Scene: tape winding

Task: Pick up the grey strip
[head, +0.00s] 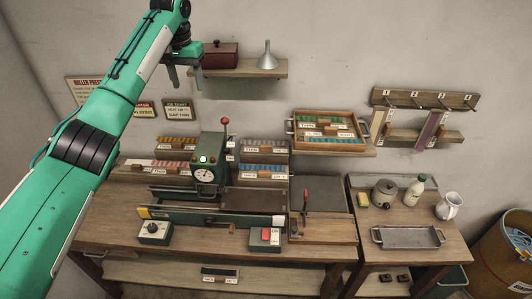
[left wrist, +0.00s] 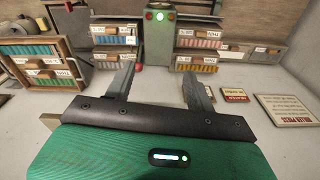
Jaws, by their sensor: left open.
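My left gripper (head: 186,78) is high up by the back wall, just left of the wall shelf. In the left wrist view its two fingers (left wrist: 158,72) are apart with nothing between them. I cannot tell for sure whether the pale one is the grey strip. Both are far to the right of my gripper. My right gripper is not in view.
The wall shelf (head: 240,69) holds a dark red box (head: 220,55) and a funnel (head: 267,57). The green press (head: 208,165) stands on the workbench among boxes of coloured strips. A wooden tray (head: 329,148) sits at the back. An empty metal tray (head: 408,238) is on the right table.

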